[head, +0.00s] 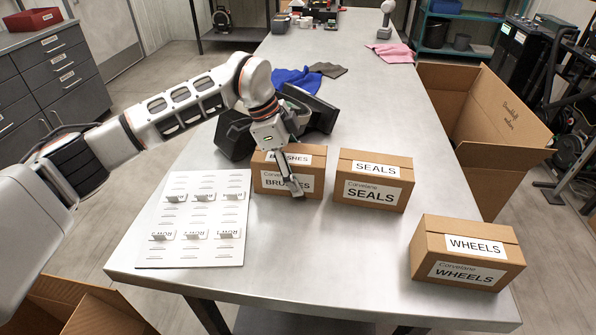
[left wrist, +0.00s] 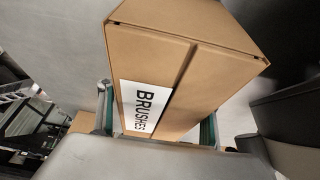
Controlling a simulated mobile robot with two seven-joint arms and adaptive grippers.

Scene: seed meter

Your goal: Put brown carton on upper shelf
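Three brown cartons stand on the metal table (head: 330,270): the BRUSHES carton (head: 268,184), the SEALS carton (head: 372,183) and the WHEELS carton (head: 466,254). My left gripper (head: 287,172) is over the BRUSHES carton, with one finger down in front of its labelled face. In the left wrist view the BRUSHES carton (left wrist: 215,62) lies between the two fingers of my left gripper (left wrist: 157,120). The gaps at the fingers are too small to tell whether they press on it. The carton appears to stand on the table. My right gripper is out of view. No upper shelf can be clearly identified.
A white panel with small tabs (head: 194,222) lies left of the BRUSHES carton. The SEALS carton is close on its right. Blue cloth (head: 295,78) and pink cloth (head: 392,53) lie farther back. A large open carton (head: 480,115) stands right of the table. A teal rack (head: 455,40) stands behind.

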